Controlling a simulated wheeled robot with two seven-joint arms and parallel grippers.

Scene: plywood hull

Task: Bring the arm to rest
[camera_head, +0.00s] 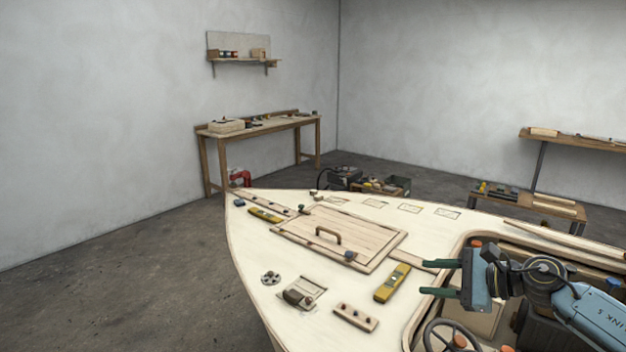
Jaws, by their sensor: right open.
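My right gripper (440,278) comes in from the right side of the head view, over the edge of the cockpit opening in the plywood hull (262,237). Its two dark green fingers point left and stand apart, with nothing seen between them. The blue-grey arm (592,310) behind it reaches to the lower right corner. A yellow tool (392,283) lies on the deck just left of the fingers, apart from them. My left gripper is not in view.
A hatch with a handle (338,240) sits mid-deck. A small block (299,296), a wooden strip (356,317) and a round fitting (270,278) lie on the near deck. A steering wheel (452,338) stands in the cockpit. A workbench (262,127) stands at the back left; the left floor is clear.

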